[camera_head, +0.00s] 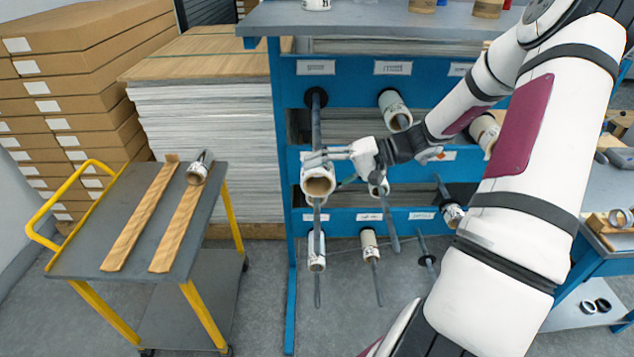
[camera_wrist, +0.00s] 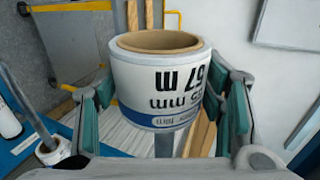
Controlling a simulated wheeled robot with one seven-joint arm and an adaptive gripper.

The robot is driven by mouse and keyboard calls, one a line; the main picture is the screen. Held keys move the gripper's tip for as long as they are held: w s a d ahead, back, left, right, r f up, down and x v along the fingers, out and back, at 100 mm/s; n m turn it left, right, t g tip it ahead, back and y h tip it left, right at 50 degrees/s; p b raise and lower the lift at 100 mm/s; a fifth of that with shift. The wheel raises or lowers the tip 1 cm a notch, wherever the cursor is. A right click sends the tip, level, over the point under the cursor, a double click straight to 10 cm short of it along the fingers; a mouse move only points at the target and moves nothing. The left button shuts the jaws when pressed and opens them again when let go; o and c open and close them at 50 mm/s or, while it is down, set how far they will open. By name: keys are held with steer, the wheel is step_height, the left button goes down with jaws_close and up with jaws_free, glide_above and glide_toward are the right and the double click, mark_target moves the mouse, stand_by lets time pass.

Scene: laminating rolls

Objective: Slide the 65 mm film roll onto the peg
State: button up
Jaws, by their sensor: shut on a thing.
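My gripper (camera_head: 330,157) is shut on a white film roll (camera_head: 319,181) with a brown cardboard core. In the wrist view the roll (camera_wrist: 158,85) sits between the two finger pads, its bore partly visible at the top. Its printing is upside down, and the millimetre size is not clearly readable. A dark peg (camera_head: 316,122) runs from the rack's upper left disc toward the held roll, and a grey bar (camera_wrist: 164,145) shows below the roll in the wrist view. I cannot tell whether the peg is inside the bore.
The blue rack (camera_head: 283,180) has several other pegs, some carrying rolls (camera_head: 394,110). A lower roll (camera_head: 317,252) hangs below the held one. A grey cart (camera_head: 75,262) with wooden strips and another roll (camera_head: 198,172) stands at left. Floor between cart and rack is clear.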

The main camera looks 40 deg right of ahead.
steer(key=shift+w+d+b, duration=0.7)
steer(key=shift+w+d, duration=0.15)
steer(key=shift+w, duration=0.4)
steer(key=shift+w+d+b, duration=0.65)
steer(key=shift+w+d, duration=0.25)
steer(key=shift+w, duration=0.35)
steer(key=shift+w+d+b, duration=0.7)
steer(key=shift+w+d, duration=0.15)
steer(key=shift+w, duration=0.4)
steer(key=o, duration=1.3)
steer(key=v, duration=1.2)
